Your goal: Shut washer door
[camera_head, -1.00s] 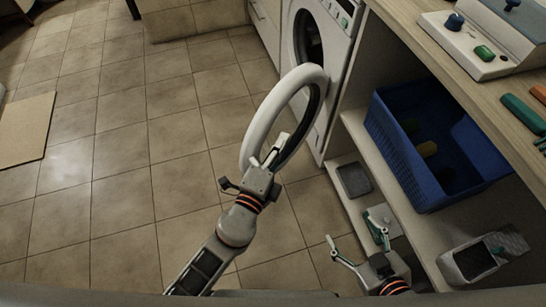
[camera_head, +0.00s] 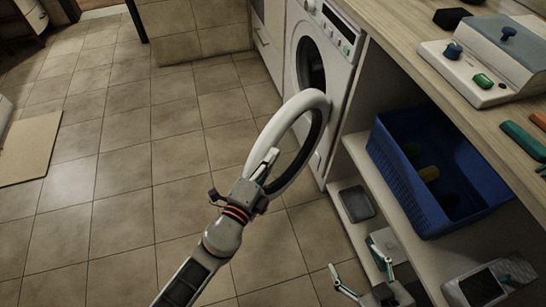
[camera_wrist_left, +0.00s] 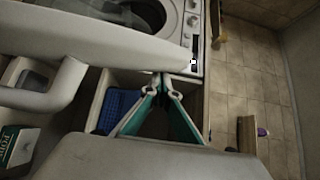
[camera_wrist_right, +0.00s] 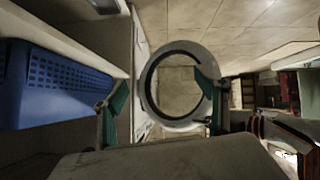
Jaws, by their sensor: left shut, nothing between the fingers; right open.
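The washer (camera_head: 340,69) stands at the back centre-right of the head view, with its round opening visible. Its white ring-shaped door (camera_head: 264,137) stands swung out from the front. My left gripper (camera_head: 270,160) is shut and empty, and overlaps the lower near part of the door; whether it touches cannot be told. The left wrist view shows its closed fingers (camera_wrist_left: 163,86) below the pale door (camera_wrist_left: 90,38). My right gripper (camera_head: 361,278) is open and empty at the bottom of the head view. In the right wrist view, the door ring (camera_wrist_right: 148,104) shows beyond its spread fingers (camera_wrist_right: 155,95).
A wooden counter (camera_head: 400,45) runs along the right, carrying a grey-white device (camera_head: 475,85). Beneath it, a blue basket (camera_head: 400,168) with several items sits on a shelf (camera_head: 360,155). Tiled floor left of the door is clear, apart from a flat tan board (camera_head: 28,150).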

